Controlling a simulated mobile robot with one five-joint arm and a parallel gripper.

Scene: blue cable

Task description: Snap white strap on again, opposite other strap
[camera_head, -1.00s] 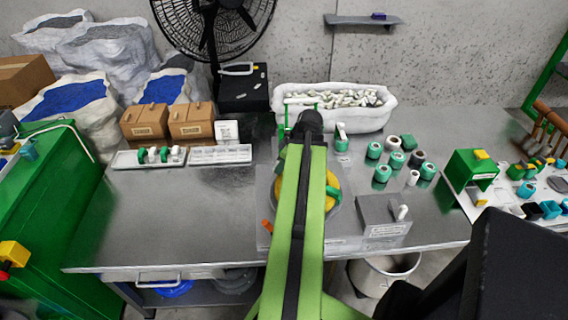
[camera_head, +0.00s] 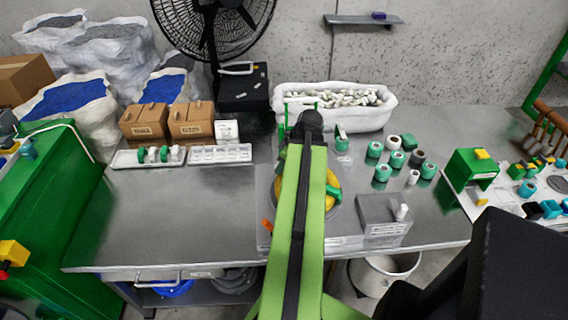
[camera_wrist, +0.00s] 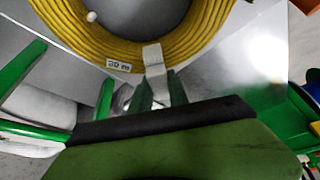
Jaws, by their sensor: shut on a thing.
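The cable coil is yellow here, not blue. In the wrist view the coil (camera_wrist: 70,35) fills the top, with a tag reading "30 m" (camera_wrist: 118,65) on its outer edge. A white strap (camera_wrist: 152,55) lies across the coil's outer edge beside the tag. My gripper (camera_wrist: 158,92) is shut on the strap's lower end, between its two dark green fingers. I cannot tell whether the strap is fastened. In the head view my arm covers most of the coil (camera_head: 330,200) and the gripper. The other strap cannot be made out.
A grey box (camera_head: 383,216) stands right of the coil. Several green and white rolls (camera_head: 396,159) stand behind it. A white bin (camera_head: 335,110) of small parts is at the back. The left table top (camera_head: 180,220) is clear.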

